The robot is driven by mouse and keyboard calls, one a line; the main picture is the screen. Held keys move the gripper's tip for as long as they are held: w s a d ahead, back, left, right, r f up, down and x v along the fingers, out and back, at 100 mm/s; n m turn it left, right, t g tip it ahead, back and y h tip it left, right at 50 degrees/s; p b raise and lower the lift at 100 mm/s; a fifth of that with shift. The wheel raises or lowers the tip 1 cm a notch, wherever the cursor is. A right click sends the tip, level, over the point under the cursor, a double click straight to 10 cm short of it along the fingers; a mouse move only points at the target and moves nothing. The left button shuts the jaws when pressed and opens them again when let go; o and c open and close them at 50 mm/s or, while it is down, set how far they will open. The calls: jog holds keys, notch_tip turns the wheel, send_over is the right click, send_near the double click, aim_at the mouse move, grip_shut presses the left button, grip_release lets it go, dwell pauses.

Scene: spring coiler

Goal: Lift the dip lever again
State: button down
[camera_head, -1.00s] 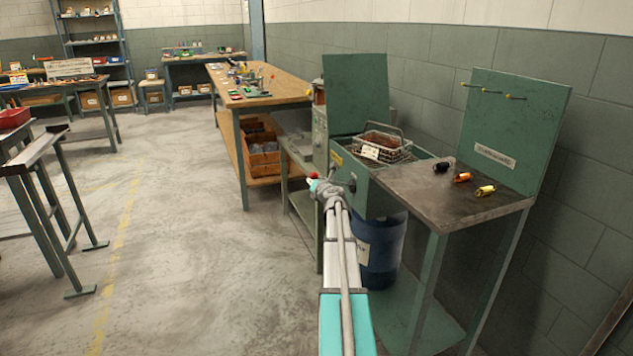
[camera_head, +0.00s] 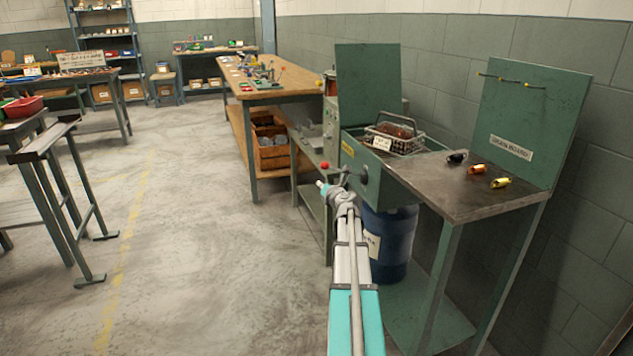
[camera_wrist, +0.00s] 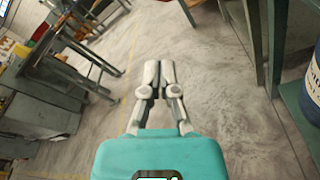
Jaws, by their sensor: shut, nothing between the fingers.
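The dip lever has a red knob (camera_head: 324,165). Its arm runs right to a round hub on the near end of the green tank (camera_head: 378,177). A wire basket (camera_head: 395,139) with a handle and a white tag sits at the tank's top, with brown contents. My gripper (camera_head: 321,184) is just below the red knob, apparently with a small gap. In the wrist view my gripper (camera_wrist: 160,68) is shut and empty, over bare floor, and the lever does not show there. Part of the lever arm is hard to separate from my wrist.
A blue drum (camera_head: 392,242) stands under the tank. A metal-topped bench (camera_head: 465,200) with black, orange and yellow pieces is at right, before a green board (camera_head: 530,115). A wooden workbench (camera_head: 285,78) is behind. Open floor (camera_head: 215,230) lies to the left.

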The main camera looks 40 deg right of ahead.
jog(key=shift+v, duration=2.15)
jog(key=w+a+f+n+g+y, duration=0.25)
jog(key=a+n, duration=0.55)
jog(key=a, duration=0.4)
jog(key=w+a+f+n+g+y, duration=0.1)
jog(key=a+f+n+y, duration=0.3)
jog(key=a+n, duration=0.6)
jog(key=w+a+f+n+g+y, duration=0.25)
jog(key=a+n, duration=0.35)
jog(key=a, duration=0.7)
jog(key=s+a+f+n+g+h, duration=0.2)
jog(key=s+a+f+n+g, duration=0.25)
jog(key=s+a+n, duration=0.5)
jog(key=s+a+f+n+g+h, duration=0.1)
jog(key=s+a+f+n+g, duration=0.35)
jog(key=a+n, duration=0.8)
notch_tip(320, 180, up, 31)
jog(key=s+p, duration=0.2)
jog(key=p, duration=2.7)
jog(key=shift+s+d+n+p, duration=0.15)
jog(key=shift+s+n+p, duration=0.05)
jog(key=shift+n+p, duration=0.1)
jog(key=shift+f, duration=0.1)
